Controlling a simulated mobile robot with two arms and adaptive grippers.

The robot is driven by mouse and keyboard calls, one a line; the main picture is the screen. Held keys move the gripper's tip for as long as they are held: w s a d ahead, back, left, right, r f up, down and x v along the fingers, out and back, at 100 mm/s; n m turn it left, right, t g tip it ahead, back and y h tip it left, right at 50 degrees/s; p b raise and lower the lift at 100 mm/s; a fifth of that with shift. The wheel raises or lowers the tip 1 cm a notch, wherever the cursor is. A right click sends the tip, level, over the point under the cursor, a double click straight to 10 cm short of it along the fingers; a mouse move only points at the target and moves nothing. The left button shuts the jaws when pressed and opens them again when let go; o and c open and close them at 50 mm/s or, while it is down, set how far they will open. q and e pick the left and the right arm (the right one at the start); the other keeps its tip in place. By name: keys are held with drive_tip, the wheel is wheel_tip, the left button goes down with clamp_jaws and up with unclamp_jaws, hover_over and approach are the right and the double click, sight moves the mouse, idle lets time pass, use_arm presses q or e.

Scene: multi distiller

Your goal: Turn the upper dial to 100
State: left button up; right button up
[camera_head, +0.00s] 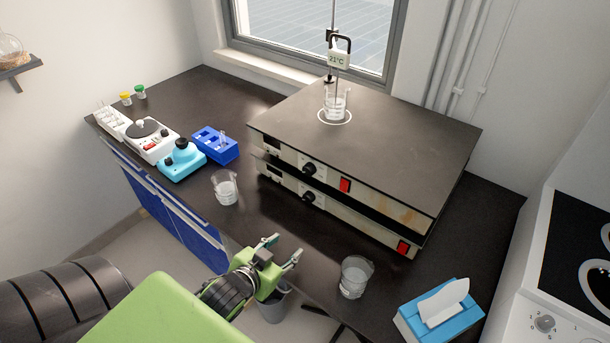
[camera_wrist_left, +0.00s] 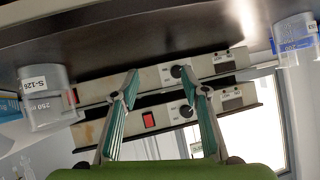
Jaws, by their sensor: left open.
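Two hotplates are stacked on the dark bench. The upper dial (camera_head: 309,168) is a black knob on the front of the upper hotplate (camera_head: 370,140), left of its red switch (camera_head: 345,185). The lower dial (camera_head: 308,196) sits just below, on the lower hotplate (camera_head: 350,218). My left gripper (camera_head: 284,246) is open and empty, in front of the panels and apart from both dials. The left wrist view is upside down: the upper dial (camera_wrist_left: 186,110) shows beside the right finger, and the lower dial (camera_wrist_left: 180,71) above it. The dial markings are too small to read. My right gripper is out of view.
Glass beakers stand on the bench left (camera_head: 225,188) and right (camera_head: 355,277) of my gripper. A beaker (camera_head: 336,105) with a thermometer reading 21°C is on the top plate. A blue tissue box (camera_head: 440,312) is at front right, a blue rack (camera_head: 215,145) at left.

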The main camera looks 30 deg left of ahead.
use_arm(q)
drive_tip(key=w+a+r+m+t+h, duration=0.1)
drive_tip(key=w+a+r+m+t, duration=0.15)
drive_tip(key=a+r+t, duration=0.45)
drive_tip(key=p, duration=0.3)
approach(307, 172)
drive_tip(key=shift+n+g+h, duration=0.25)
drive_tip(key=shift+g+h, duration=0.15)
drive_tip(key=w, duration=0.4)
drive_tip(key=w+r, duration=0.1)
drive_tip(key=w, duration=0.2)
drive_tip(key=shift+w+a, duration=0.1)
drive_tip(key=shift+a, duration=0.05)
drive_tip(key=shift+w+f, duration=0.15)
drive_tip(key=shift+w, duration=0.4)
use_arm(e)
wheel_tip(307, 172, up, 3)
drive_tip(key=shift+d+f, duration=0.1)
drive_tip(key=shift+d, duration=0.05)
use_arm(q)
drive_tip(key=c, duration=1.1)
